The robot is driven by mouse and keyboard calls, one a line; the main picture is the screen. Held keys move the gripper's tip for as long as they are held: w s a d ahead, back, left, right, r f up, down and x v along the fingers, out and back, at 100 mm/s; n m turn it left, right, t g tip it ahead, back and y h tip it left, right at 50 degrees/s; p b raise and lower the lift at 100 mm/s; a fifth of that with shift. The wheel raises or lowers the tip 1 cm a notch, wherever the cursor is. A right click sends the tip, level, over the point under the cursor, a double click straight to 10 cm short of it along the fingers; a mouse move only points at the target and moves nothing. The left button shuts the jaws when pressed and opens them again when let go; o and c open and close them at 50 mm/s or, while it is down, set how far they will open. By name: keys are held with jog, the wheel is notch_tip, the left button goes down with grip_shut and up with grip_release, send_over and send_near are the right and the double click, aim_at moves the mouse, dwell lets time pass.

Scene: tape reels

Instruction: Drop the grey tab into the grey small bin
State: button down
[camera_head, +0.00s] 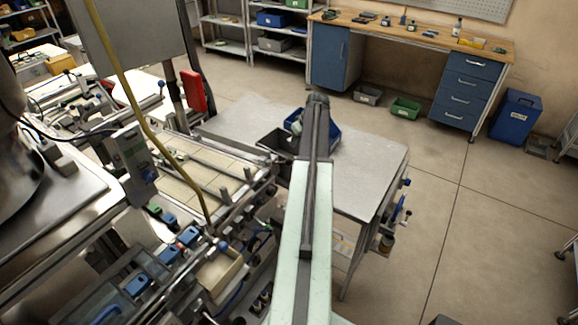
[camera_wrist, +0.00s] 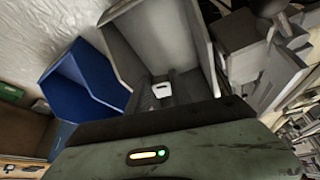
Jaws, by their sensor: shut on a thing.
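The grey tab (camera_wrist: 162,90) shows in the wrist view as a small pale piece with a slot. My gripper (camera_wrist: 164,99) is shut on it, its dark fingers partly hidden behind the wrist housing. The tab appears in front of the open grey small bin (camera_wrist: 122,55); I cannot tell how far above or inside it is. In the head view the dark grey bin (camera_head: 270,141) stands on the pale table, just left of my arm. My fingertips and the tab are hidden there by the arm.
A blue bin (camera_wrist: 72,90) stands beside the grey bin; in the head view it is partly behind my arm (camera_head: 334,138). The table (camera_head: 372,160) is clear to the right. A machine with rails (camera_head: 200,180) is close on the left. A workbench (camera_head: 400,35) stands at the back.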

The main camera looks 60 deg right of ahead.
jog(key=shift+f, duration=0.1)
jog(key=c, duration=1.1)
grip_release()
jog(key=shift+s, duration=0.1)
jog(key=p+v, duration=0.7)
jog(key=shift+s+r, duration=0.15)
jog(key=shift+r, duration=0.25)
